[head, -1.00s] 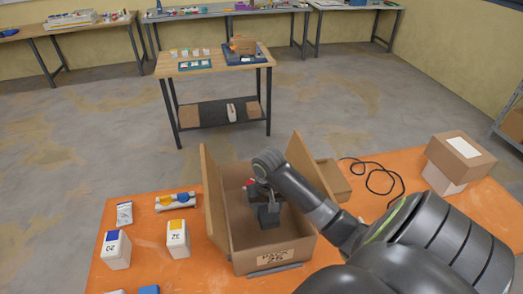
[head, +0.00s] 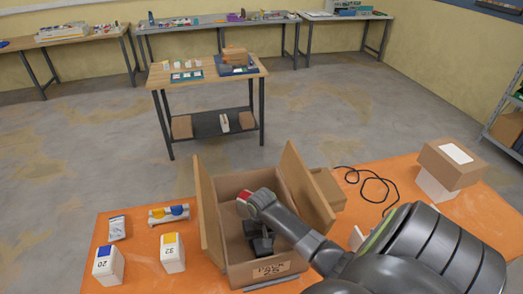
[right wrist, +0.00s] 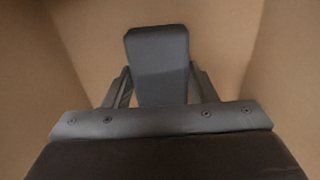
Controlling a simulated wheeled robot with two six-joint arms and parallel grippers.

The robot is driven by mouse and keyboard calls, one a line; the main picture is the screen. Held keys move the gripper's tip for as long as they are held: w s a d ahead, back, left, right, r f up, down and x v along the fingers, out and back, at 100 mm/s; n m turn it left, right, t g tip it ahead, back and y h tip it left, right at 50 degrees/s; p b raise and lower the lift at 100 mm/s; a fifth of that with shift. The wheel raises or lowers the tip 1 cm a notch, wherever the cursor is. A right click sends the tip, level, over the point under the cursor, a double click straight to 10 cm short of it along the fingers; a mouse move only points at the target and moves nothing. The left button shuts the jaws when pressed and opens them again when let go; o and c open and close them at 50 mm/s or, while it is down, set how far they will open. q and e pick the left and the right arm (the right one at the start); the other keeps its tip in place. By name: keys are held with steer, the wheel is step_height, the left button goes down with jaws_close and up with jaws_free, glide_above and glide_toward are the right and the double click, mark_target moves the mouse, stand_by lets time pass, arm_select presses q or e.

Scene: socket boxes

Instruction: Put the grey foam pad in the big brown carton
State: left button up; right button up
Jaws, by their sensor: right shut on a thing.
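The big brown carton (head: 272,277) stands open on the orange table, its side flaps raised, with a label that seems to read "PACK 25" on its front. My right gripper (head: 258,238) reaches down inside it from above. In the right wrist view the gripper (right wrist: 158,97) is shut on the grey foam pad (right wrist: 158,55), with a finger on either side. Brown carton walls surround it. I cannot tell whether the pad touches the carton floor. My left gripper is not in view.
A small brown box (head: 328,188) and black cable (head: 372,184) are behind right. Stacked boxes (head: 449,165) stand at the right.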

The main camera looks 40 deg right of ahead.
steer(key=shift+f, duration=0.65)
steer(key=shift+f, duration=0.15)
steer(key=o, duration=0.9)
steer(key=shift+o, duration=0.2)
step_height(320, 180, up, 12)
steer(key=b, duration=0.2)
